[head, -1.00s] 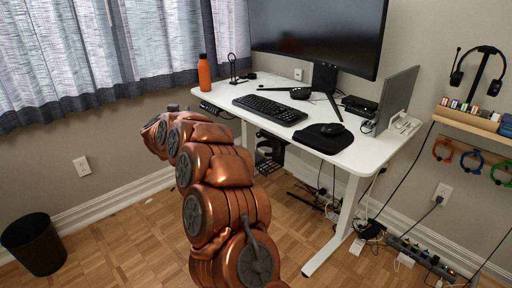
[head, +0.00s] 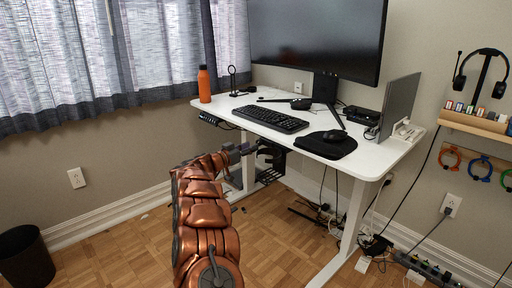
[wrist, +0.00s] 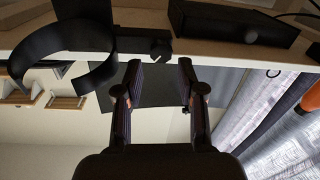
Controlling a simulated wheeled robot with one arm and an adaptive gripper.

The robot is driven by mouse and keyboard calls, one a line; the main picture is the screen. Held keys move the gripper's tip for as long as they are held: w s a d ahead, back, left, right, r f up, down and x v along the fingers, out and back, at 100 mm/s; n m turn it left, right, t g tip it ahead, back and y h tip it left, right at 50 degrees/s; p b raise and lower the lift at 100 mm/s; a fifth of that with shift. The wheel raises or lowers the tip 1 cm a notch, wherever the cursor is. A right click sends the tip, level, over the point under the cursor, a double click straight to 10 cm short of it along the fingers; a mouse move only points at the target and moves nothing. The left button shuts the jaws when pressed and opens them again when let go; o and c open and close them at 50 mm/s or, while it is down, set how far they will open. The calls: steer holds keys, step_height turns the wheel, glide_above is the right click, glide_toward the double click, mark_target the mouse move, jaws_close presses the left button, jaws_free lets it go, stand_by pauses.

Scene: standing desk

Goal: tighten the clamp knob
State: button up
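My gripper (wrist: 159,65) is open and empty in the wrist view, its two dark fingers spread apart. A small dark knob (wrist: 160,48) on a black clamp (wrist: 135,45) sits at the pale desk edge, just past and between the fingertips, with no visible contact. A black curved hook (wrist: 50,45) is beside the clamp on the left. In the head view my gripper (head: 246,149) is at the desk's front edge, beside the dark hook (head: 270,153) hanging below it. The knob cannot be made out there.
A black control box (wrist: 235,22) is on the desk edge right of the clamp in the wrist view. The white desk (head: 377,155) carries a keyboard (head: 270,119), a mouse pad (head: 325,148) and an orange bottle (head: 204,85).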

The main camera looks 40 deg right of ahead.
mark_target(260, 142)
steer(key=shift+w+d+b, duration=0.1)
steer(key=shift+d+b, duration=0.3)
steer(key=shift+d, duration=1.8)
jaws_close()
